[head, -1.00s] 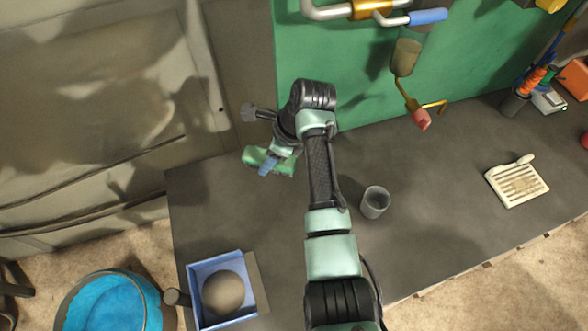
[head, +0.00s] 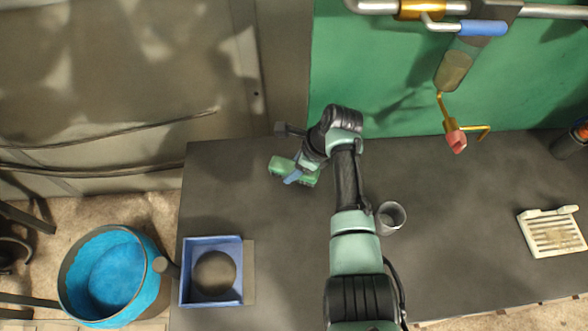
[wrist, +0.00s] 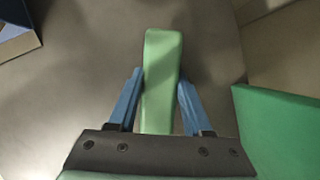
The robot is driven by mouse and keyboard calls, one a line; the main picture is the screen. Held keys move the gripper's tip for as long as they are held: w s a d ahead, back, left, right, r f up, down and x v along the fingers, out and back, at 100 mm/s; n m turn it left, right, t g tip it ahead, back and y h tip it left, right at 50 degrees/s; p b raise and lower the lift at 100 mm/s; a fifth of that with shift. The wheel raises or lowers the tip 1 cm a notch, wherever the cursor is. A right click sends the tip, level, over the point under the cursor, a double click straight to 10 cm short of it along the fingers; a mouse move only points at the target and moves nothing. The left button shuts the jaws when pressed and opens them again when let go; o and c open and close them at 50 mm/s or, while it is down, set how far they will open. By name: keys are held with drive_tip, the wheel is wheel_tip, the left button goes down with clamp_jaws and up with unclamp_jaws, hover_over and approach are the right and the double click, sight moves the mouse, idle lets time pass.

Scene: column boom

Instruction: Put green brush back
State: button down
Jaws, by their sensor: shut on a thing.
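The green brush (wrist: 163,60) is between the blue fingers of my gripper (wrist: 158,85) in the wrist view. Its green body points away from the palm, and no bristles show. In the head view my gripper (head: 294,177) holds the green brush (head: 280,165) over the left part of the dark counter (head: 270,225), near the green wall panel. I cannot tell how high above the counter it is. My gripper is shut on it. A grey cup (head: 396,226) stands on the counter, to the right of my arm.
A blue box (head: 184,270) with a round dark shape inside sits at the counter's front left. A blue-lined bucket (head: 150,295) stands on the floor. A white slatted tray (head: 552,233) lies at right. A dispenser (head: 457,65) and pipes hang above. Bare counter lies between cup and tray.

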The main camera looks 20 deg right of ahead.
drive_tip(key=shift+f, duration=0.7)
drive_tip(key=shift+f, duration=0.2)
drive_tip(key=shift+c, duration=1.6)
unclamp_jaws()
drive_tip(key=shift+r, duration=0.15)
